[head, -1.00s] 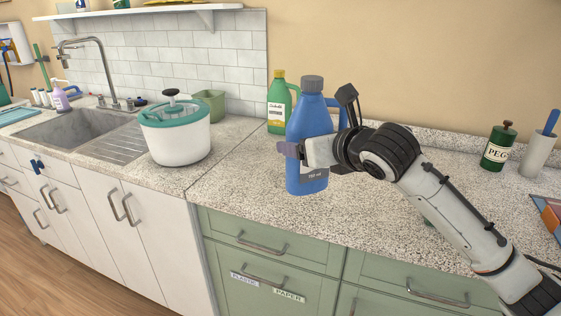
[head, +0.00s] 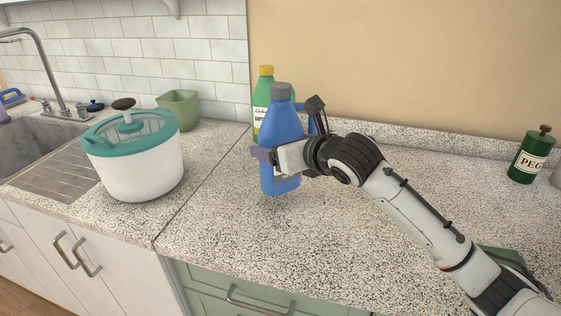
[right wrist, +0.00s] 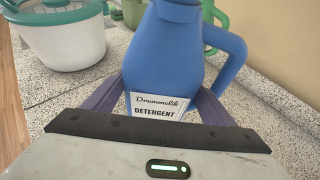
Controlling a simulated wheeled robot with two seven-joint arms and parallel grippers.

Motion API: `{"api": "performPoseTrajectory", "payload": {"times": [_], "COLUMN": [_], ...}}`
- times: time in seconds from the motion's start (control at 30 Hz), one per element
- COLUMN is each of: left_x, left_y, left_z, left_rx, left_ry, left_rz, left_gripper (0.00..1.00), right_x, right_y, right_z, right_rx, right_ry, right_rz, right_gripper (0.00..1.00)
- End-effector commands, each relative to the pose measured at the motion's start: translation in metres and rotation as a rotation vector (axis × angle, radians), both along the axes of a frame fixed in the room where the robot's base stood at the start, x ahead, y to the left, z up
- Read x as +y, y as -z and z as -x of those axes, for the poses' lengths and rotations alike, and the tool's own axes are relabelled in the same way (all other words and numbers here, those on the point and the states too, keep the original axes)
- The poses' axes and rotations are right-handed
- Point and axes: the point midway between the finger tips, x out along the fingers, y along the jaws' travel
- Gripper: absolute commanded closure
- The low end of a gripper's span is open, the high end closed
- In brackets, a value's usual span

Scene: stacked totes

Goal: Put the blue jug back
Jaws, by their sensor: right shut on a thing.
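The blue jug (head: 283,125) has a grey cap and stands upright at the counter, in front of a green bottle. My right gripper (head: 266,157) is shut around the jug's body from the front. In the right wrist view the jug (right wrist: 178,50) sits between my two fingers (right wrist: 160,100), with its "Drummelik Detergent" label facing the camera and its handle to the right. I cannot tell whether the jug's base touches the counter. My left gripper is not in view.
A green bottle with a yellow cap (head: 262,92) stands close behind the jug. A white and teal salad spinner (head: 135,165) stands to the left, with a green container (head: 180,108) behind it. The counter (head: 240,240) in front is clear.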

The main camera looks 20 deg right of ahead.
Motion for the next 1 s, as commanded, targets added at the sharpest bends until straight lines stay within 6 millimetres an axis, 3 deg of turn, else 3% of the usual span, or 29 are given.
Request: {"api": "performPoseTrajectory", "payload": {"times": [0.2,0.6,0.63,0.73,1.0], "left_x": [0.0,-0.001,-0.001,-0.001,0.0], "left_y": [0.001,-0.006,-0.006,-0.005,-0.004], "left_z": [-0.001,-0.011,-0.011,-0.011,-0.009], "left_rx": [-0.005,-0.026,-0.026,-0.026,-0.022], "left_ry": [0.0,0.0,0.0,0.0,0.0], "left_rz": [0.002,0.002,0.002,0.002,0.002], "left_gripper": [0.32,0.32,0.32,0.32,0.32], "right_x": [0.0,-0.001,0.0,0.0,0.0], "right_y": [0.031,0.037,0.038,0.038,0.037], "right_z": [0.0,0.0,0.0,0.0,0.0], "right_rx": [0.003,0.001,0.002,0.002,0.002], "right_ry": [0.001,0.001,0.001,0.001,0.001], "right_rz": [-0.001,0.002,0.002,0.001,0.001], "right_gripper": [0.49,0.49,0.21,0.04,0.04]}}
